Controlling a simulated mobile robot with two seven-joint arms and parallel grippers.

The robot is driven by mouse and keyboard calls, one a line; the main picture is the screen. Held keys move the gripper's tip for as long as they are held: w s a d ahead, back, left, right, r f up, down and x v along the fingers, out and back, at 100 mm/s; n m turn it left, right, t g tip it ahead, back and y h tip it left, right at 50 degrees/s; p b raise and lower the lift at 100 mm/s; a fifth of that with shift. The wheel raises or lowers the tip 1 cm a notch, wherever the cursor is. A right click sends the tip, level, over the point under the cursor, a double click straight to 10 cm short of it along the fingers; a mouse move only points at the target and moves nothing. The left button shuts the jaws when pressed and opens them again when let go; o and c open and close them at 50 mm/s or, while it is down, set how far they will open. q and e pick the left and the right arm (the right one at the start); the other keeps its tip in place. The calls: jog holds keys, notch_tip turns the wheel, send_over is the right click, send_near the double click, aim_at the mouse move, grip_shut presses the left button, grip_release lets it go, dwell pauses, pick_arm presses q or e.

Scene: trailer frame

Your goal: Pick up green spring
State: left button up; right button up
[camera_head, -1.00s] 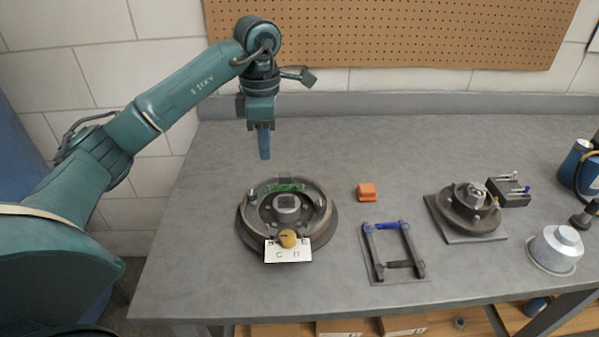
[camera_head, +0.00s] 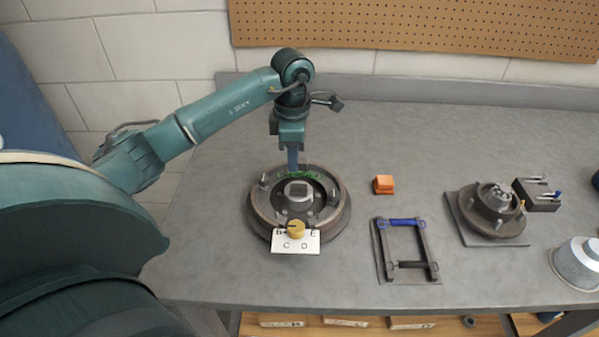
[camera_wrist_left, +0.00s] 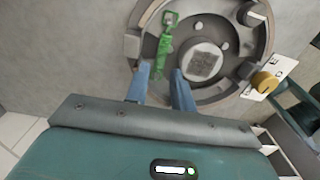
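The green spring (camera_head: 298,175) lies inside the round metal drum (camera_head: 262,212), along its far side. In the left wrist view the spring (camera_wrist_left: 164,42) runs up from near my fingertips, with a green loop at its far end. My left gripper (camera_head: 292,168) points down over the drum's far part, right by the spring. In the wrist view its two blue fingers (camera_wrist_left: 160,73) are apart, with the spring's near end close to the gap. Whether they touch it cannot be told. My right gripper is not in view.
A yellow knob (camera_head: 296,229) on a white lettered plate (camera_head: 284,246) sits at the drum's front. To the right are an orange block (camera_head: 383,184), a frame with a blue bar (camera_head: 424,255), a hub (camera_head: 496,208) and a metal cup (camera_head: 580,262). Bare tabletop lies behind the drum.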

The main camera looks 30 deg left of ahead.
pick_arm(q)
notch_tip(320, 180, down, 3)
jog(key=shift+f, duration=0.15)
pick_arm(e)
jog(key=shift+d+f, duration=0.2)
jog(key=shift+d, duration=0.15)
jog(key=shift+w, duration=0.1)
pick_arm(q)
grip_shut()
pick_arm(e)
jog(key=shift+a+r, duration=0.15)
